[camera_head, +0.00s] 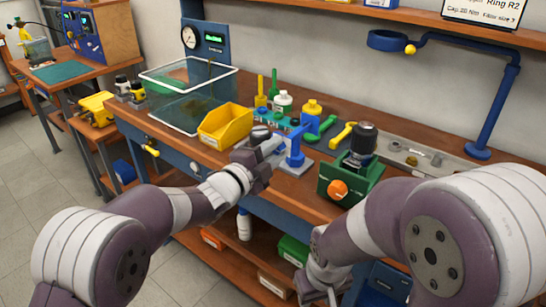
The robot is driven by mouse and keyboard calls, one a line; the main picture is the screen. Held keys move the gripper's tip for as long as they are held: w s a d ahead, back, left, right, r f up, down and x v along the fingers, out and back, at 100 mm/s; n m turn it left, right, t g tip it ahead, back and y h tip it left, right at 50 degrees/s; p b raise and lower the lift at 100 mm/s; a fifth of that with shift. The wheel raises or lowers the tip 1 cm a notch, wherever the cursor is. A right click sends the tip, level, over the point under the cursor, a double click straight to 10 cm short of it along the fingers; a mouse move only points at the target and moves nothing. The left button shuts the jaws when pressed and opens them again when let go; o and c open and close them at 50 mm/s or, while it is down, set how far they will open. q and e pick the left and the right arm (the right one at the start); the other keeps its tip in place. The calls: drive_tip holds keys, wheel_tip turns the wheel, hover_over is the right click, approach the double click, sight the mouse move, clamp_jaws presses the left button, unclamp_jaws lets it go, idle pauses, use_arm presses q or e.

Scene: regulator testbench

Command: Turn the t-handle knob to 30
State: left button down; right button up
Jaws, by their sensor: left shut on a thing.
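My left gripper (273,143) reaches over the bench edge from the left and is shut at the left side of a blue fixture (295,147) on a grey base. It is shut on what appears to be the t-handle knob, which the fingers and wrist hide almost wholly. The knob's angle and any scale marks are too small or covered to read. My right gripper (325,291) hangs low in front of the bench, far from the fixture. Its fingers are too unclear to tell open from shut.
A yellow bin (225,125) and a clear tank (183,105) stand left of the fixture. A green box (365,181) with an orange knob (338,188) stands to its right. Bottles and tools crowd behind it. A blue post (495,112) rises at the back right.

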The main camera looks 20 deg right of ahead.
idle(0.4)
use_arm(q)
drive_tip(key=c, duration=0.8)
unclamp_jaws()
drive_tip(key=shift+c, duration=0.2)
drive_tip(key=v, duration=1.2)
drive_tip(key=shift+s+a, duration=0.25)
drive_tip(key=shift+s, duration=0.05)
